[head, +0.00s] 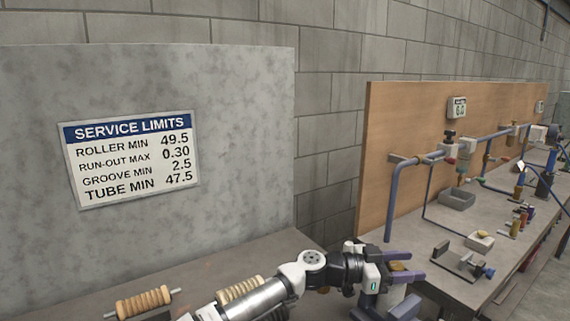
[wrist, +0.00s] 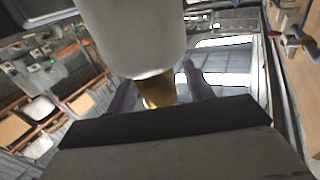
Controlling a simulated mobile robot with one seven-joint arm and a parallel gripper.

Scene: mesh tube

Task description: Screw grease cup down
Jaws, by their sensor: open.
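My gripper (head: 415,263) is in the lower right of the head view, with its two purple-grey fingers apart and pointing right. A small brass-coloured piece (head: 398,266), possibly the grease cup, shows between the fingers. In the wrist view a brass piece (wrist: 157,90) also shows between the fingers, below a large pale cylinder (wrist: 135,35) that fills the top middle. Whether the fingers touch the brass piece cannot be told. The cylinder hides part of the fingers and of the brass piece.
Wooden grooved rollers (head: 145,302) lie on the near bench (head: 245,260) beside my arm. A grey panel with a service limits sign (head: 132,157) stands behind. On the right, a bench (head: 440,230) carries blue pipes (head: 394,200), a grey tray (head: 457,199) and several small fittings.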

